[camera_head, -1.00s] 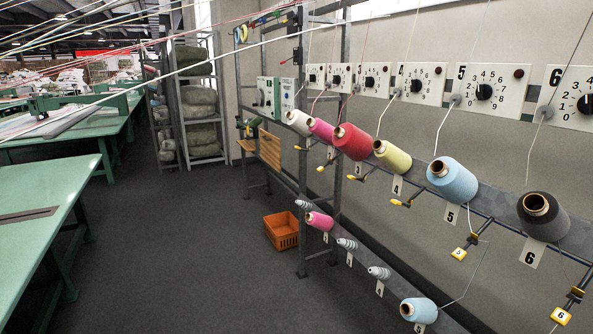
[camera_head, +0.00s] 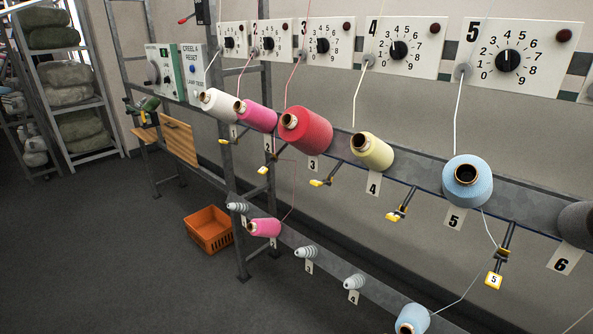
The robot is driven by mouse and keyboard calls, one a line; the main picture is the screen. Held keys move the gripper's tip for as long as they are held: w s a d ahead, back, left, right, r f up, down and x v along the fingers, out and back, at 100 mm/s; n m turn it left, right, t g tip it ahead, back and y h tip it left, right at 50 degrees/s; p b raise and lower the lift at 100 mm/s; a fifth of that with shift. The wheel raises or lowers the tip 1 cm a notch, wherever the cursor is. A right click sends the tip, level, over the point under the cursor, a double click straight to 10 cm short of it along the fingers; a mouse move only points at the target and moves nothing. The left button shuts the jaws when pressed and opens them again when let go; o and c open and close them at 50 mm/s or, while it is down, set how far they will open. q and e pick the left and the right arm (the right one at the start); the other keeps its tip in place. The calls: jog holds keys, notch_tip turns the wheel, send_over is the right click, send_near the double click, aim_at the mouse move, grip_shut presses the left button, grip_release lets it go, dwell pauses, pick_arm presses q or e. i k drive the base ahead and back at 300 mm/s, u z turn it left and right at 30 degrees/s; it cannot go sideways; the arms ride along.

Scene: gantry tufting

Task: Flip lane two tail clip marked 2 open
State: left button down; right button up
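Several small tail clips with yellow ends stick out below the upper spool rail. The one below the pink spool (camera_head: 258,115) with tag 2 (camera_head: 268,145) appears to be the lane two tail clip (camera_head: 263,170). Its own number is too small to read, and I cannot tell whether it is open or shut. A thin pink thread runs near it, down to a lower pink spool (camera_head: 265,228). Neither of my grippers is in view.
Neighbouring clips are the lane one clip (camera_head: 224,141) and the lane three clip (camera_head: 319,183). Numbered dial panels (camera_head: 331,42) line the wall above. An orange crate (camera_head: 209,230) sits on the floor by the rack. The floor (camera_head: 120,270) at left is clear.

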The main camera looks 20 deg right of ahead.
aim_at(262, 170)
jog(key=z, duration=0.8)
jog(key=i, duration=0.9)
jog(key=z, duration=0.85)
